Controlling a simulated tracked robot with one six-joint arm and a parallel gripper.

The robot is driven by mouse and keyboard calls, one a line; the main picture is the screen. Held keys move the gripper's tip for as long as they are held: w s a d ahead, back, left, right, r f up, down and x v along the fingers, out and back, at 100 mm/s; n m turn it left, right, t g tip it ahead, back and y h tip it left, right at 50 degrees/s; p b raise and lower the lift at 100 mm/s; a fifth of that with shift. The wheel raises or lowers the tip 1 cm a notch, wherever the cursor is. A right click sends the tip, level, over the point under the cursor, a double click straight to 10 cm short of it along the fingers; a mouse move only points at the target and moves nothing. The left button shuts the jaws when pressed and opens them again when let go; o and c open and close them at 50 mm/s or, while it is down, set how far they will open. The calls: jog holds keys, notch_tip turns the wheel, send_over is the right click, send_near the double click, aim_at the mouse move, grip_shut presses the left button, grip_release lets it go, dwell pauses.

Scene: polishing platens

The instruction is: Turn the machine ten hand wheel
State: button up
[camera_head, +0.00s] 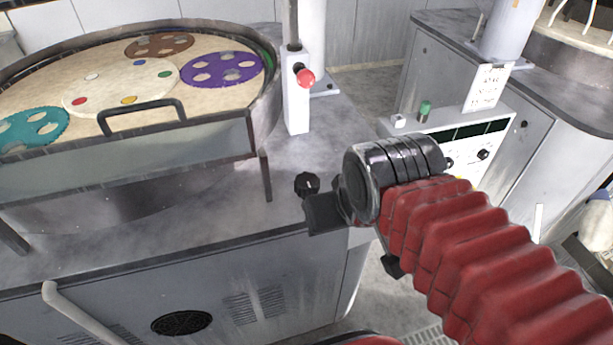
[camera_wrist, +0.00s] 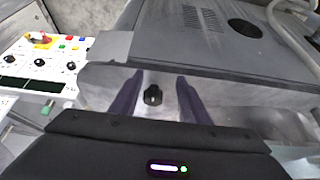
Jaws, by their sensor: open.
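A small black knob (camera_head: 307,184), which looks like the hand wheel, stands on the grey worktop of the polishing machine (camera_head: 215,195), near its right front corner. In the wrist view the knob (camera_wrist: 153,95) shows between the two dark fingers of my gripper (camera_wrist: 160,77), with space on both sides. The fingers are apart and hold nothing. In the head view my gripper (camera_head: 325,212) is just in front of the knob and partly side-on; I cannot tell its exact height over the worktop. No machine number is readable.
A round platen (camera_head: 150,85) with coloured discs and a raised handle (camera_head: 140,112) lies left. A control panel (camera_head: 470,150) with knobs and a green button is right. A pale hose (camera_head: 75,312) hangs in front.

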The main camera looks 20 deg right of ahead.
jog(key=shift+o, duration=0.8)
jog(key=shift+w+r, duration=0.2)
jog(key=shift+w, duration=0.05)
jog(key=o, duration=0.4)
jog(key=w+r+m+g, duration=0.1)
jog(key=w+m, duration=0.1)
jog(key=w+r+m+g, duration=0.1)
jog(key=w+r, duration=0.1)
jog(key=w, duration=0.1)
jog(key=w+r+m, duration=0.2)
jog(key=w, duration=0.1)
jog(key=shift+d+r+m+g, duration=0.2)
jog(key=shift+m+g, duration=0.1)
jog(key=shift+g, duration=0.1)
jog(key=r+m+g, duration=0.2)
jog(key=m+g, duration=0.1)
jog(key=m, duration=0.2)
send_over(307, 179)
jog(key=shift+f, duration=0.25)
jog(key=shift+f, duration=0.1)
notch_tip(307, 179, down, 14)
jog(key=shift+r, duration=0.15)
jog(key=c, duration=1.1)
